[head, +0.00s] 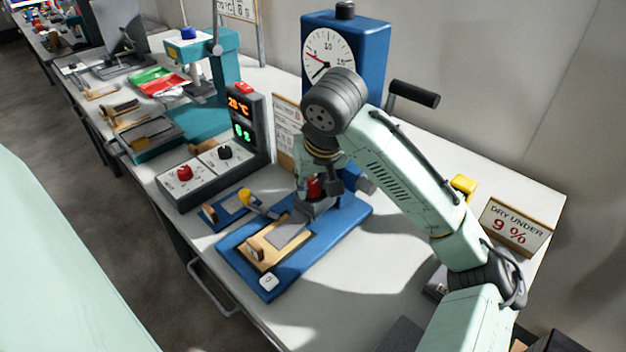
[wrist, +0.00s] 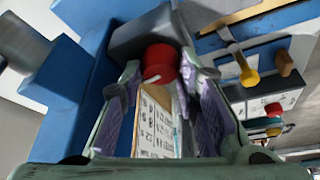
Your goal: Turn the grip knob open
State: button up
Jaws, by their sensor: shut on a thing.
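The grip knob is a red knob (head: 314,187) above a dark grey clamp block (head: 316,207) on the blue tester. In the wrist view the red knob (wrist: 160,62) shows a white mark and sits between the two fingertips against the grey block (wrist: 145,32). My gripper (head: 318,190) reaches down from above and is shut on the red knob; it also shows in the wrist view (wrist: 162,78). The fingers hide part of the knob in the head view. The blue tester's dial (head: 328,55) stands behind my wrist.
A control box (head: 245,125) with lit displays and red and black knobs stands to the left. A wooden jig (head: 262,252) lies on the blue base in front. A black crank handle (head: 414,94) sticks out right. The bench right of the base is mostly clear, beside a sign (head: 515,226).

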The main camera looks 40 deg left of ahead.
jog(key=o, duration=1.2)
jog(key=shift+c, duration=0.2)
jog(key=v, duration=1.2)
